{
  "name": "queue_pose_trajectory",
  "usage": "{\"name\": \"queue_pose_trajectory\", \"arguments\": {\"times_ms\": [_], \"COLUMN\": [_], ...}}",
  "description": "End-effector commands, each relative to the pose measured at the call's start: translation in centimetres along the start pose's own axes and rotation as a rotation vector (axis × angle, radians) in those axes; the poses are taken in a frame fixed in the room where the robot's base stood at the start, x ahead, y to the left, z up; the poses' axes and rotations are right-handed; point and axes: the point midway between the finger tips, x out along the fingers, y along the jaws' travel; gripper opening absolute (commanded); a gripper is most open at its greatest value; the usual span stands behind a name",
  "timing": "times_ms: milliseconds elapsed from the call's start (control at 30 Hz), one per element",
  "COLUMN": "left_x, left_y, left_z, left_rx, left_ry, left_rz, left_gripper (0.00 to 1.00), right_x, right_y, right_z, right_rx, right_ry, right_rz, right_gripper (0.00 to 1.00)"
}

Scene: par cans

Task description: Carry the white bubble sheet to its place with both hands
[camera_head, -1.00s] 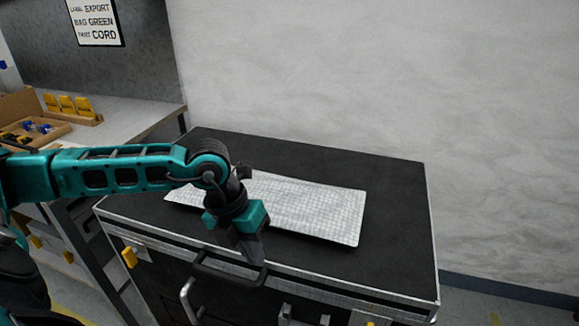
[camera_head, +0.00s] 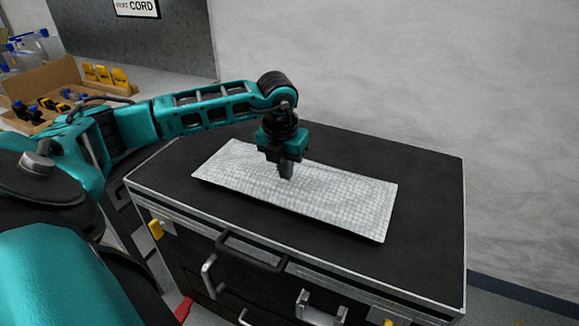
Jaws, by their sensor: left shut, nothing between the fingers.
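The white bubble sheet (camera_head: 330,200) lies flat on the black top of a case (camera_head: 430,185). It runs slantwise from the upper left to the lower right of that top. My left gripper (camera_head: 286,178) points down over the middle of the sheet, its fingers shut and empty. The fingertips are at or just above the sheet; I cannot tell whether they touch it. The gripper hides a small part of the sheet. My right gripper is not in view.
The case has a metal rim, a front handle (camera_head: 250,250) and latches. At the left, a bench carries a cardboard box (camera_head: 45,80) with small parts and yellow holders (camera_head: 105,75). A sign (camera_head: 136,8) hangs at the top. Bare black top surrounds the sheet.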

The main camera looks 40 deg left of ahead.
Motion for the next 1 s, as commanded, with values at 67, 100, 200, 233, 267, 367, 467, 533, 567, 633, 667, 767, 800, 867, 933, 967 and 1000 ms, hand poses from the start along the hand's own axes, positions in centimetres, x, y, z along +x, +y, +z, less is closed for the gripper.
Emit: {"name": "queue_pose_trajectory", "arguments": {"times_ms": [67,100,200,233,267,367,467,533,567,633,667,767,800,867,933,967,1000], "left_x": [0.1,0.2,0.9,1.2,1.6,2.0,2.1,2.1,2.1,2.2,2.2,2.3,2.3,2.4,2.4,2.4,2.4], "left_y": [-0.1,-0.1,0.0,0.0,0.0,0.0,0.0,0.0,0.0,0.0,0.0,0.0,0.0,0.0,0.0,0.0,0.0], "left_z": [1.1,1.5,1.8,1.6,1.6,1.6,1.5,1.4,1.4,1.4,1.4,1.3,1.2,1.2,1.2,1.1,1.1], "left_rx": [-0.002,-0.002,0.001,0.001,0.001,0.001,0.001,0.001,0.001,0.001,0.001,0.001,0.001,0.001,0.002,0.002,0.002], "left_ry": [-0.002,-0.002,0.003,0.003,0.002,0.000,0.001,0.003,0.004,0.005,0.006,0.008,0.009,0.010,0.012,0.013,0.013], "left_rz": [-0.001,-0.002,0.001,0.001,0.000,0.000,0.000,0.001,0.001,0.001,0.001,0.002,0.002,0.002,0.002,0.002,0.002], "left_gripper": [0.00,0.00,0.00,0.00,0.00,0.00,0.00,0.00,0.00,0.00,0.00,0.00,0.00,0.00,0.00,0.00,0.00], "right_x": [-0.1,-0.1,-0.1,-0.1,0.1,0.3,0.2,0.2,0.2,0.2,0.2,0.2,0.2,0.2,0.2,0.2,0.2], "right_y": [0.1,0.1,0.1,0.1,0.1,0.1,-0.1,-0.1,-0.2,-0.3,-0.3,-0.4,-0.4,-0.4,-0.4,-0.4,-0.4], "right_z": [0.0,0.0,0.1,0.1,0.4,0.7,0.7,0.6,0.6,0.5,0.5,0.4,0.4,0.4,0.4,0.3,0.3], "right_rx": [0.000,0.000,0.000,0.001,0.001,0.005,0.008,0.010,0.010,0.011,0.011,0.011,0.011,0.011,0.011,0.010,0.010], "right_ry": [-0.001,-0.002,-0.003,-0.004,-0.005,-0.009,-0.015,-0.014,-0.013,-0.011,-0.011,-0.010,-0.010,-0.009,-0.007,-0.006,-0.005], "right_rz": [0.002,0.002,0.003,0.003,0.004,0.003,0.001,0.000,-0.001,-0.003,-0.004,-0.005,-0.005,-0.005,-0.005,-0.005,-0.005], "right_gripper": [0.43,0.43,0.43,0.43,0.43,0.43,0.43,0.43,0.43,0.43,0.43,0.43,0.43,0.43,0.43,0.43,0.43]}}
